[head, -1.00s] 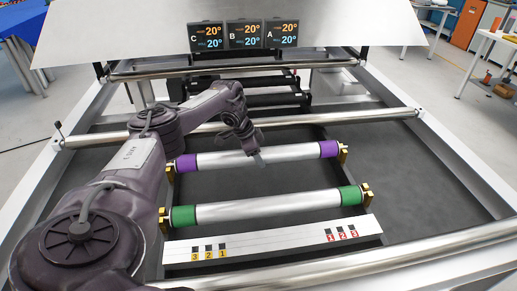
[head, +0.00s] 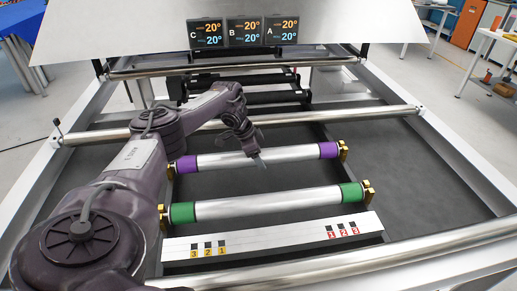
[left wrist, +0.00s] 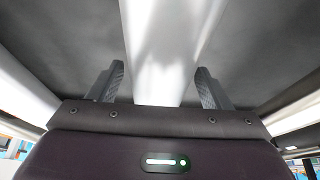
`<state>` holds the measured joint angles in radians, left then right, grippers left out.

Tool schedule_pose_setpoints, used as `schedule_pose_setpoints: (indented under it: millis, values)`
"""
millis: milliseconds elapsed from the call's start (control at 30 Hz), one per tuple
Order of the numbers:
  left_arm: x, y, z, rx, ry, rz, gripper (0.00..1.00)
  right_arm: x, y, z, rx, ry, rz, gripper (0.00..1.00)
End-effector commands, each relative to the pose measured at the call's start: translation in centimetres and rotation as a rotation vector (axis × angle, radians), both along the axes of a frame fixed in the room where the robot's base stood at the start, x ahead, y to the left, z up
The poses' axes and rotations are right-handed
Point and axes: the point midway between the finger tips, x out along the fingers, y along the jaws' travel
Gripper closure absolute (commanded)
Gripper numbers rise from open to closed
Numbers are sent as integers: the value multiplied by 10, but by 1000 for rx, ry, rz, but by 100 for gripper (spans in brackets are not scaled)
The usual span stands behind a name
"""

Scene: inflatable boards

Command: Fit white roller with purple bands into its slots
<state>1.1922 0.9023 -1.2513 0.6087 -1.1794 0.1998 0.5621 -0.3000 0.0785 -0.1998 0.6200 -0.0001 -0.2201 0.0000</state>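The white roller with purple bands (head: 290,153) lies across the frame, its ends at gold brackets on the left (head: 171,170) and right (head: 343,151). I cannot tell how deep its ends sit in the slots. My left gripper (head: 261,162) is over the middle of this roller, fingers pointing down. In the left wrist view the gripper (left wrist: 158,85) has its fingers apart, with the pale roller (left wrist: 163,50) between them; narrow gaps seem to show on both sides. My right gripper is in neither view.
A white roller with green bands (head: 270,205) lies in front, parallel to it. A white numbered plate (head: 275,237) is nearer still. Steel bars (head: 300,122) cross behind. A panel with C, B and A displays (head: 246,32) stands at the back. Dark floor to the right is clear.

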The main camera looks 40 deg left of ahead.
Motion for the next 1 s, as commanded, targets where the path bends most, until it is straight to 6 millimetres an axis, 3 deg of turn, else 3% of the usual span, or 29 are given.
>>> schedule_pose_setpoints:
  millis: [367, 800, 1000]
  values:
    - [-3, 2, 1, 2, 6, 0, 20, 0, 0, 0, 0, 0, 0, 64]
    - [-21, 18, 62, 1, 2, 0, 20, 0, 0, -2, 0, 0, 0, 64]
    - [-24, 19, 71, 1, 2, 0, 20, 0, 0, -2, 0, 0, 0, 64]
